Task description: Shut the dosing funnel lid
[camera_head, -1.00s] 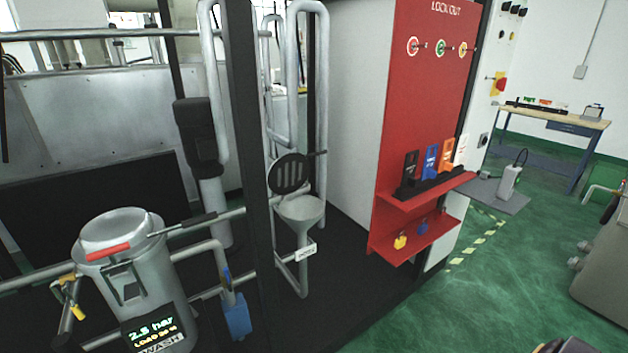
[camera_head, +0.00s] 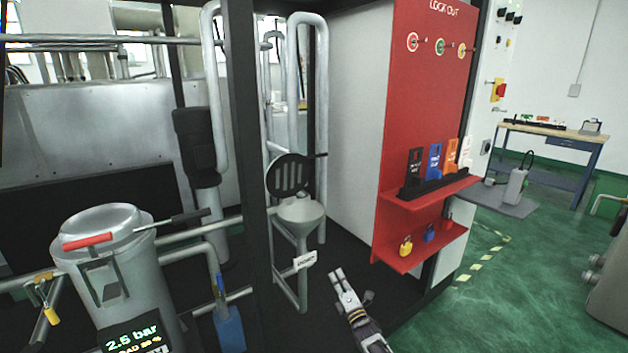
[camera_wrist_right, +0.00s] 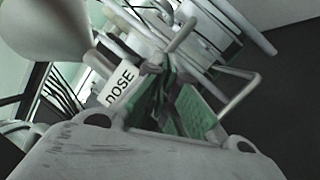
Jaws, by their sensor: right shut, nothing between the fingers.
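The dosing funnel (camera_head: 302,213) is a grey cone on a pipe stand behind the dark frame post. Its round, slotted dark lid (camera_head: 290,176) stands up open at the rim, with a short dark handle (camera_head: 318,155) pointing right. A white DOSE tag (camera_head: 304,261) hangs on the stand; in the right wrist view the tag (camera_wrist_right: 122,86) is ahead, and a grey cone that looks like the funnel (camera_wrist_right: 45,28) is at upper left. My right gripper (camera_head: 340,276) is shut and empty, below and right of the funnel, apart from it. My left gripper is not in view.
A black post (camera_head: 248,150) stands left of the funnel. A red lockout board (camera_head: 425,110) with shelves and padlocks is at right. A grey vessel (camera_head: 112,265) with a red-handled lid stands at left. Dark floor lies open between the stand and the board.

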